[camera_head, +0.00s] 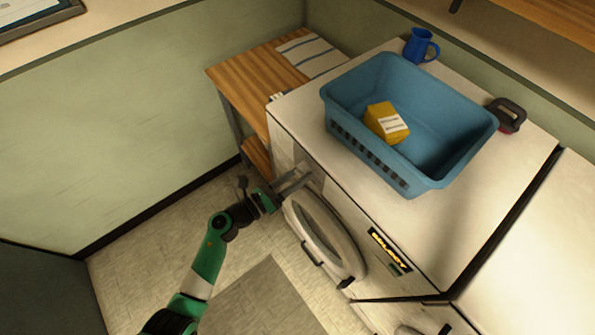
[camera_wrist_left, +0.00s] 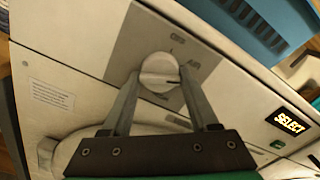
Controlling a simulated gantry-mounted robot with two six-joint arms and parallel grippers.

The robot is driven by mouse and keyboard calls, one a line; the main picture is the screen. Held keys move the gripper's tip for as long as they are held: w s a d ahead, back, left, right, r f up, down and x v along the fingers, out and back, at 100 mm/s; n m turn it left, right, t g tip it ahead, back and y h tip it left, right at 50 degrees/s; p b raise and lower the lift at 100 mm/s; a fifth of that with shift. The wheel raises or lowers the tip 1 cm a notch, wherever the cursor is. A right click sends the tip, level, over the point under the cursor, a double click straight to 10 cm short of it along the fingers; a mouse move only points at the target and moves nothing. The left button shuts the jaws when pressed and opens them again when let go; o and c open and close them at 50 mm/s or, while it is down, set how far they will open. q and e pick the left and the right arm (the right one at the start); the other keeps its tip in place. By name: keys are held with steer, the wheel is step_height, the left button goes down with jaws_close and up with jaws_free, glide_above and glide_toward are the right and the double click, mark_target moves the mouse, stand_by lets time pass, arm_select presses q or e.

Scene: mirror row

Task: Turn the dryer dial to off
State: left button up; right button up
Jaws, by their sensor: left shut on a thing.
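The dryer dial (camera_wrist_left: 159,73) is a round white knob on a grey panel with small lettering, shown in the left wrist view. My left gripper (camera_wrist_left: 157,85) has its two fingers on either side of the dial and is shut on it. A dark mark shows on the dial's right part, near the right finger. In the head view my left gripper (camera_head: 290,185) reaches the upper left of the dryer front (camera_head: 376,258), and the dial is hidden there. My right gripper is in neither view.
A blue basket (camera_head: 345,137) holding a yellow box (camera_head: 381,120) stands on top. A blue mug (camera_head: 418,45) and a dark-handled item (camera_head: 507,115) are behind it. The round door (camera_head: 325,235) is below the panel. A wooden table (camera_head: 250,75) adjoins the left side.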

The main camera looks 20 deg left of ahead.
arm_select(q)
steer(key=shift+r+n+p, duration=0.15)
steer(key=shift+n+p, duration=2.45)
steer(key=shift+n, duration=3.9)
steer(key=o, duration=1.4)
steer(key=shift+c, duration=0.2)
steer(key=shift+s, duration=0.1)
